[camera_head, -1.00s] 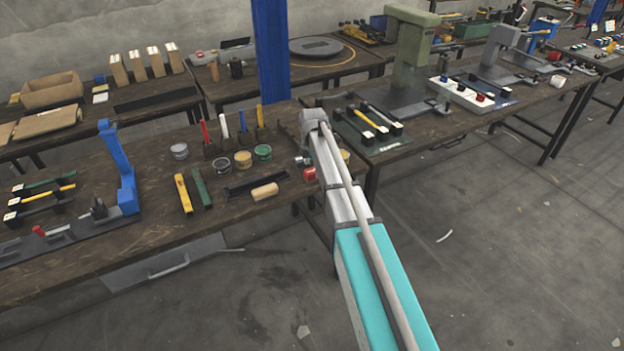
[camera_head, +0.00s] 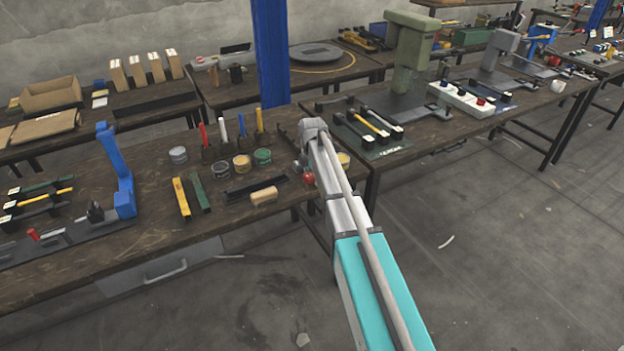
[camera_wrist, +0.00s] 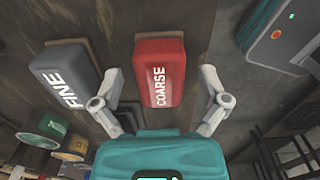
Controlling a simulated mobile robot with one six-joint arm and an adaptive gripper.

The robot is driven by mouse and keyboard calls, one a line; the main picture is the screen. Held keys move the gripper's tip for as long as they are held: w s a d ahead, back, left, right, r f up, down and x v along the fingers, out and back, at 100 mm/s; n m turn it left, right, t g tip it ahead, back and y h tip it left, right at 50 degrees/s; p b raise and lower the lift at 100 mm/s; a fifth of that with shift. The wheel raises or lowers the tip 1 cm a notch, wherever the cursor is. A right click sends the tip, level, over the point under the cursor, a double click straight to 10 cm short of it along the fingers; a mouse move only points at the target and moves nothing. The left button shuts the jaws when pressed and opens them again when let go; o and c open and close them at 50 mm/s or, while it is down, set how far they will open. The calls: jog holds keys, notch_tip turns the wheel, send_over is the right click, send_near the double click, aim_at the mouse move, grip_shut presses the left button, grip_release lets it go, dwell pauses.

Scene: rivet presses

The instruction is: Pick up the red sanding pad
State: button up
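The red sanding pad (camera_wrist: 160,72), marked COARSE, lies on the dark bench top in the middle of the wrist view. My gripper (camera_wrist: 161,76) is open, with one finger on each side of the pad and a gap on both sides. The fingers do not appear to touch it; their height above the bench is hard to tell. A grey pad (camera_wrist: 66,78) marked FINE lies just left of the left finger. In the head view my arm hides most of the gripper and that area.
In the wrist view, cans with green (camera_wrist: 52,127) and yellow (camera_wrist: 76,146) labels stand at lower left. A grey and teal device (camera_wrist: 280,35) with an orange button is at upper right. In the head view, a blue post (camera_head: 271,55) rises behind my arm.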

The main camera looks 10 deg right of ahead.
aim_at(312, 174)
jog(key=c, duration=1.2)
jog(key=shift+r, duration=0.15)
notch_tip(312, 174, up, 3)
jog(key=p, duration=0.3)
jog(key=s+r+p, duration=0.9)
jog(key=s+p, duration=0.1)
jog(key=s, duration=0.4)
jog(key=shift+d+r, duration=0.2)
jog(key=shift+r, duration=0.15)
